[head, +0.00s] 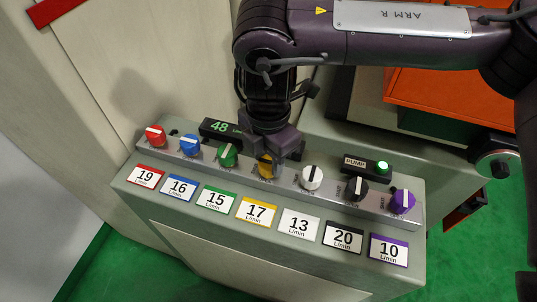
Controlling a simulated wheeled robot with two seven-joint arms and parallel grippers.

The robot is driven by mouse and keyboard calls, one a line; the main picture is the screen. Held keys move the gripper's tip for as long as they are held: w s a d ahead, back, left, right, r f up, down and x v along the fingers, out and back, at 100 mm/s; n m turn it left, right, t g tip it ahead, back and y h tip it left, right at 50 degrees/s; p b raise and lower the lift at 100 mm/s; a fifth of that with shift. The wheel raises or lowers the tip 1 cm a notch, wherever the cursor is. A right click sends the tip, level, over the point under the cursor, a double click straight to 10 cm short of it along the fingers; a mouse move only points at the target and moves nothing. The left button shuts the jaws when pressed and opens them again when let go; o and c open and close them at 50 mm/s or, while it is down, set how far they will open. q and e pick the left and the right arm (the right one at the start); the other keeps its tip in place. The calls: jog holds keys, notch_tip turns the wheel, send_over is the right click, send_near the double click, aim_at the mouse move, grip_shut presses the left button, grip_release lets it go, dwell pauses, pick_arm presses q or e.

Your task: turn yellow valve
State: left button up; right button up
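The yellow valve (265,169) is a knob in the middle of a row of coloured knobs on a grey panel (140,184). A card reading 17 L/min (257,212) with a yellow band lies in front of it. My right gripper (266,158) points down right over the yellow valve and covers most of it. The fingers are at the knob, but I cannot tell whether they grip it. My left gripper is out of view.
Red (156,136), blue (190,145) and green (228,154) knobs stand to the left, white (312,177), black (357,189) and purple (402,201) to the right. A display (220,128) reads 48. The green pump light (382,167) is lit.

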aim_at(268, 162)
jog(key=o, duration=0.4)
notch_tip(268, 162, up, 8)
jog(key=shift+f, duration=0.1)
dwell(0.4)
dwell(0.4)
